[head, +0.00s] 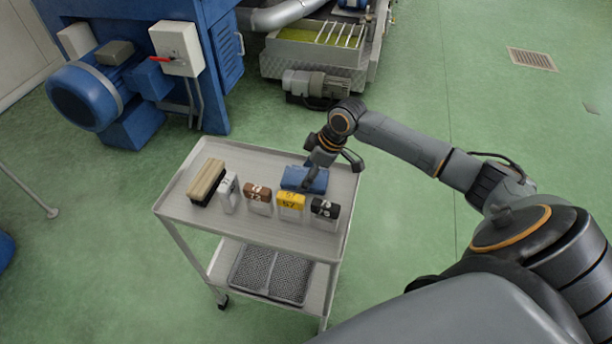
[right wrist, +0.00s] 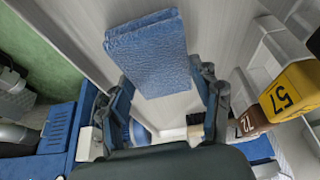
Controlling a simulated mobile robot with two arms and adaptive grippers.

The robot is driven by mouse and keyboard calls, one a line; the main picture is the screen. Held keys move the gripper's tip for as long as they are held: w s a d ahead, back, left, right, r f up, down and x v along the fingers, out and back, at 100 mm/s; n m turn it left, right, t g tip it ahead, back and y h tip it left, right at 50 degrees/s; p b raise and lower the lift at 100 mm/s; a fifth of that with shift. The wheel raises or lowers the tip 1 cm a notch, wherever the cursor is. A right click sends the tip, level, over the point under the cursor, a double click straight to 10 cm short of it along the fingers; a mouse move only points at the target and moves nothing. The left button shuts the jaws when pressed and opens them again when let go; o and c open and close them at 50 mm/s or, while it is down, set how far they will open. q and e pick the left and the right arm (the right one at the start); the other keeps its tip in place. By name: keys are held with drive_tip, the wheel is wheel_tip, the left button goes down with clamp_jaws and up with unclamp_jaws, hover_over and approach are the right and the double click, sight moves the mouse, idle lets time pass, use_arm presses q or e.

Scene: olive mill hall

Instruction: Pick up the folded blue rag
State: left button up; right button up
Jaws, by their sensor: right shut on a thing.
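The folded blue rag (head: 297,178) is on the top shelf of the grey trolley (head: 178,210), near its back right. My right gripper (head: 318,170) is over the rag from above. In the right wrist view the rag (right wrist: 148,48) sits between the two fingers of the right gripper (right wrist: 163,88), which is shut on it. Whether the rag is still touching the shelf I cannot tell. My left gripper is not in view.
On the trolley top stand a wooden-backed brush (head: 207,178), a white item (head: 228,190), and brown (head: 258,193), yellow (head: 291,200) and black-topped (head: 325,208) items, close in front of the rag. Dark mesh pieces (head: 270,272) lie on the lower shelf. Blue machinery (head: 210,60) stands behind.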

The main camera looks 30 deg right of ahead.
drive_tip(key=shift+r, duration=0.3)
wheel_tip(320, 180, up, 2)
drive_tip(key=shift+w+r+b, duration=0.1)
drive_tip(key=shift+r+b, duration=0.05)
drive_tip(key=shift+b, duration=0.15)
drive_tip(key=s+a+r, duration=0.8)
drive_tip(key=s+r, duration=0.2)
drive_tip(key=s, duration=0.1)
drive_tip(key=shift+a, duration=0.4)
